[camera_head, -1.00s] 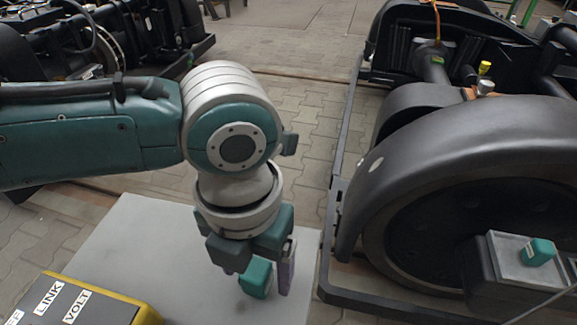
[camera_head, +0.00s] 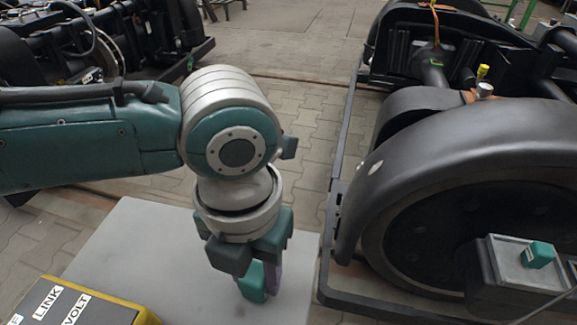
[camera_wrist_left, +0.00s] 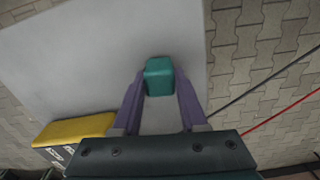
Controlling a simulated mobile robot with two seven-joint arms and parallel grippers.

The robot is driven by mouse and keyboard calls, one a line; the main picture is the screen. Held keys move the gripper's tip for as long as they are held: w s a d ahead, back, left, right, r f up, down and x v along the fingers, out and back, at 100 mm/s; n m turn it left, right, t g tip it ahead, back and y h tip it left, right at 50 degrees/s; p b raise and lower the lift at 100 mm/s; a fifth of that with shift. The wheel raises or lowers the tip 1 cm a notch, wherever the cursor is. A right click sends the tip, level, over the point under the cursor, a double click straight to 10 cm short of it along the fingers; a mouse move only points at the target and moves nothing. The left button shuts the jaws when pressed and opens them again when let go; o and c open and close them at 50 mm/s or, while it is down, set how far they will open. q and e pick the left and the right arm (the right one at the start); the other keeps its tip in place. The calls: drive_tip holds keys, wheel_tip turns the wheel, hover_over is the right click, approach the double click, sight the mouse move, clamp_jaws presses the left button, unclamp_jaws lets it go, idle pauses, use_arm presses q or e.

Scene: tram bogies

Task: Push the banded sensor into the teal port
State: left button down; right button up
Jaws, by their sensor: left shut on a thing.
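My left gripper (camera_head: 262,284) points down over the grey table, its purple fingers shut on a teal block (camera_head: 252,282). In the left wrist view the block (camera_wrist_left: 158,75) sits between the fingertips of the gripper (camera_wrist_left: 159,88). I see no clear bands on it, so I cannot tell if it is the banded sensor. It is low at the table; I cannot tell if it touches. A similar teal piece (camera_head: 538,254) with a pale mark sits on a grey box on the bogie at right; I cannot tell if it is the teal port. My right gripper is out of view.
The grey table (camera_head: 130,245) is bare around the gripper. A yellow-edged box (camera_head: 90,308) labelled LINK and VOLT stands at its front left. A bogie with a large black wheel guard (camera_head: 440,130) stands close right. Another bogie (camera_head: 95,40) is at the back left.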

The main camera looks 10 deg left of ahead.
sight(255, 271)
use_arm(q)
wheel_tip(255, 271, up, 20)
drive_tip(key=p, duration=0.7)
